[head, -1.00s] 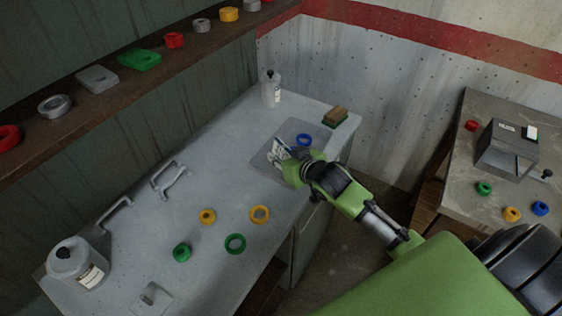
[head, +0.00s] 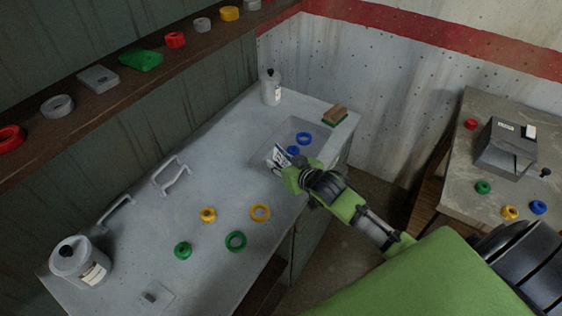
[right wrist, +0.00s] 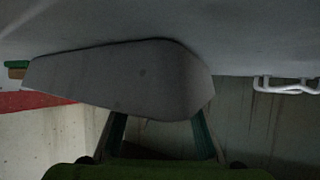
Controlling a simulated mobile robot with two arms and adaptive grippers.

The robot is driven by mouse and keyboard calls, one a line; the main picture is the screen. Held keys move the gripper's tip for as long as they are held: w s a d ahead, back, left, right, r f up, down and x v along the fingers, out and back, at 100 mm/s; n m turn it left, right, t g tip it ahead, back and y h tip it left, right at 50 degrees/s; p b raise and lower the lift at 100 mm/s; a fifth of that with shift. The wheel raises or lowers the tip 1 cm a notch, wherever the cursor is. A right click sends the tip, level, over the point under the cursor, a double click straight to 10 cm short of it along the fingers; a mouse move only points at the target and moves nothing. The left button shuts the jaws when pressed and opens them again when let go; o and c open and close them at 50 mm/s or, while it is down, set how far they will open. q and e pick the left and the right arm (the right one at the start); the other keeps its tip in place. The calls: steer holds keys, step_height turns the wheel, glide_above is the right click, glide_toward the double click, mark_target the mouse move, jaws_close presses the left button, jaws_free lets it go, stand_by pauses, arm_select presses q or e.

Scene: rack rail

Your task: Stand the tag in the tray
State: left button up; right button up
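The tray (head: 268,140) is a shallow grey square at the far right of the bench, with two blue rings (head: 303,138) in it. My right gripper (head: 285,166) is over the tray's near edge. It holds a pale tag with dark print (head: 275,157), tilted. In the right wrist view the tag (right wrist: 120,80) is a grey flat plate with a small hole, spanning across my fingers (right wrist: 158,125) and hiding their tips. It appears clear of the tray floor; I cannot tell the exact gap. My left gripper is out of view.
A sponge (head: 334,116) and a white bottle (head: 271,88) stand behind the tray. Yellow and green rings (head: 235,241) lie on the near bench. Two handles (head: 171,178) and another bottle (head: 80,262) are at left. A second table (head: 450,190) stands at right.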

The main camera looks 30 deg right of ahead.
steer(key=shift+r, duration=0.1)
steer(key=b+v, duration=0.1)
steer(key=v, duration=1.1)
steer(key=shift+r, duration=0.1)
stand_by(0.3)
